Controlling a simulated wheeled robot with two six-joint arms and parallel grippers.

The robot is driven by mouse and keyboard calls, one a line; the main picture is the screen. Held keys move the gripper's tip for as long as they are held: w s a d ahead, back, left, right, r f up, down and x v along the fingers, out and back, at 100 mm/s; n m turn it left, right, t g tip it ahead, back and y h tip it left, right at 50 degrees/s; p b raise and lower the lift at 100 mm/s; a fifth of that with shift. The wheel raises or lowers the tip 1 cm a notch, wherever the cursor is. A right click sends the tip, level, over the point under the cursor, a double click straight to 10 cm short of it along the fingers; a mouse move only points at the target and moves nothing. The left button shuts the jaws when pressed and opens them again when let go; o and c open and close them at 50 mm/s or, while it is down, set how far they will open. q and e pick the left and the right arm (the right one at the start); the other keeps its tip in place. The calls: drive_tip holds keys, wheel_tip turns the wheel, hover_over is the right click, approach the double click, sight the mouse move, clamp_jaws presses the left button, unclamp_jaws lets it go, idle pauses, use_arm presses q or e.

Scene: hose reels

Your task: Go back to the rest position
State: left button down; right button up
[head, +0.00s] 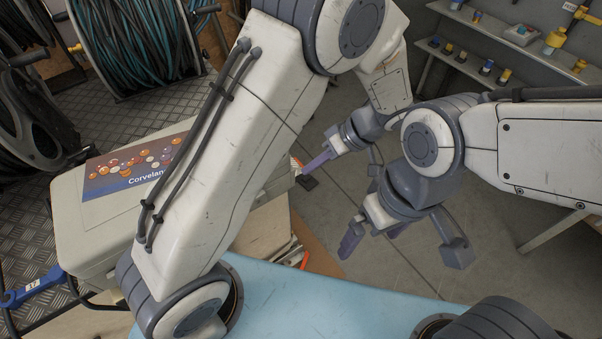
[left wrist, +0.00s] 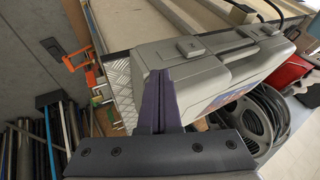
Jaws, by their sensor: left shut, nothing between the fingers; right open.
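My left gripper (head: 316,162) is near the middle of the head view, its purple fingers shut and empty. In the left wrist view the shut fingers (left wrist: 157,103) point toward a grey case, overlapping it in the picture; I cannot tell whether they touch. My right gripper (head: 372,238) is lower and to the right, with its purple fingers spread apart and nothing between them. My left arm (head: 230,150) crosses the head view and hides part of the grey case (head: 75,235).
A reel of teal hose (head: 135,45) stands at the upper left, beside a black reel (head: 30,120). Shelves with small fittings (head: 490,65) line the upper right. Open grey floor (head: 410,280) lies below my right gripper.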

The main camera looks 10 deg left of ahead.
use_arm(q)
drive_tip(key=shift+d+r, duration=0.2)
drive_tip(key=shift+r, duration=0.1)
idle(0.4)
drive_tip(key=s+d+r+m+h+p, duration=0.1)
drive_tip(key=s+r+m+h+p, duration=0.2)
drive_tip(key=s+r+m, duration=0.4)
drive_tip(key=s+d+r+m+t+h+p, duration=0.1)
drive_tip(key=s+d+r+m+h+p, duration=0.1)
drive_tip(key=s+r+m+h, duration=0.3)
drive_tip(key=s+r+m, duration=0.3)
drive_tip(key=s+m, duration=0.3)
drive_tip(key=s, duration=0.1)
drive_tip(key=shift+r+p, duration=0.2)
drive_tip(key=shift+p, duration=0.2)
drive_tip(key=shift+s, duration=0.1)
